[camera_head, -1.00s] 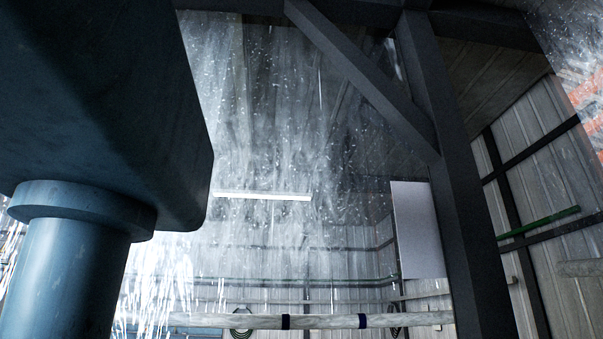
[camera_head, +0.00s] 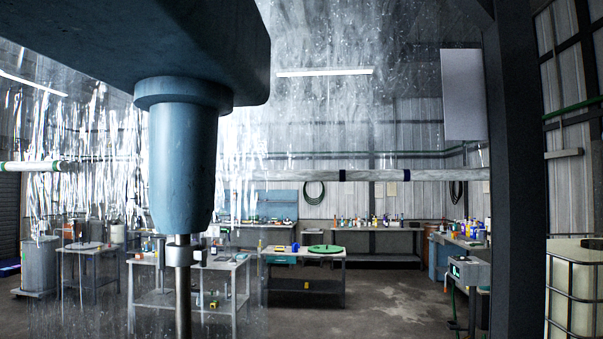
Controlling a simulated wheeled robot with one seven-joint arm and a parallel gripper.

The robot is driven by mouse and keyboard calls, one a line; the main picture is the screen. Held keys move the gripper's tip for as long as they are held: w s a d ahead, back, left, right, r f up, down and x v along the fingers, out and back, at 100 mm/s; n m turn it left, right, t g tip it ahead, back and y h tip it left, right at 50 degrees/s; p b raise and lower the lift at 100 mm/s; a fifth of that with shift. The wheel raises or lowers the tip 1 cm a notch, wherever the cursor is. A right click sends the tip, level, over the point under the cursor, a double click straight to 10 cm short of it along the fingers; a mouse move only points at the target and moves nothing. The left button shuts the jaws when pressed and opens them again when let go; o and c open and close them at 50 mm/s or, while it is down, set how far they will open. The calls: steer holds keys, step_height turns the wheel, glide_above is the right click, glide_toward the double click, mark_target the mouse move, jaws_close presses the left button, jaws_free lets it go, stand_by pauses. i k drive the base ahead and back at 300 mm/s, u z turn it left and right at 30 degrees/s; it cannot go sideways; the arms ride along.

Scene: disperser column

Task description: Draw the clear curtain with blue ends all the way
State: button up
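Clear, shiny strips of a curtain (camera_head: 98,150) hang at the left, with bright glints on them. More clear strips (camera_head: 238,165) show just right of the blue machine column. I cannot make out blue ends on these strips. Whether the bands belong to the curtain I cannot tell. My gripper is not in view.
A large blue disperser head (camera_head: 180,35) with its column (camera_head: 183,165) and steel shaft stands close at left. A dark post (camera_head: 515,170) rises at right, beside a caged white tank (camera_head: 573,285). Several workbenches (camera_head: 305,285) stand beyond. Concrete floor (camera_head: 400,305) lies clear at centre right.

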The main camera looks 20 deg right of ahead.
mark_target(405, 175)
steer(key=z, duration=0.45)
steer(key=i, duration=0.3)
steer(key=z, duration=0.95)
steer(key=i, duration=0.85)
steer(key=z, duration=0.3)
steer(key=i, duration=0.9)
steer(key=u, duration=0.95)
steer(key=i, duration=0.8)
steer(key=u, duration=0.9)
